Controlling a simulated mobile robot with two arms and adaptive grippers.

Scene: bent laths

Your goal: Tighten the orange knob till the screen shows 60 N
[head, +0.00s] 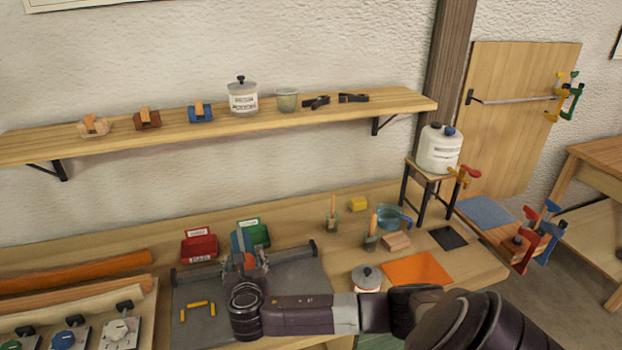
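I see no orange knob and no lit screen with a force reading in the head view. Three control boxes stand at the lower left, with a green knob (18,346), a blue knob (65,340) and a pale knob (118,329); the frame edge cuts some of them off. My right gripper (243,262) reaches in from the right, over the grey mat (305,285). Its fingers are by a teal thing (237,243) in front of the green box; I cannot tell whether they hold it. My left gripper is out of view.
A red box (199,246) and a green box (255,235) stand behind the mat. Small yellow pieces (197,307) lie on it. A lidded pot (367,278), an orange sheet (415,270) and brushes in jars are to the right. A shelf (215,123) runs above.

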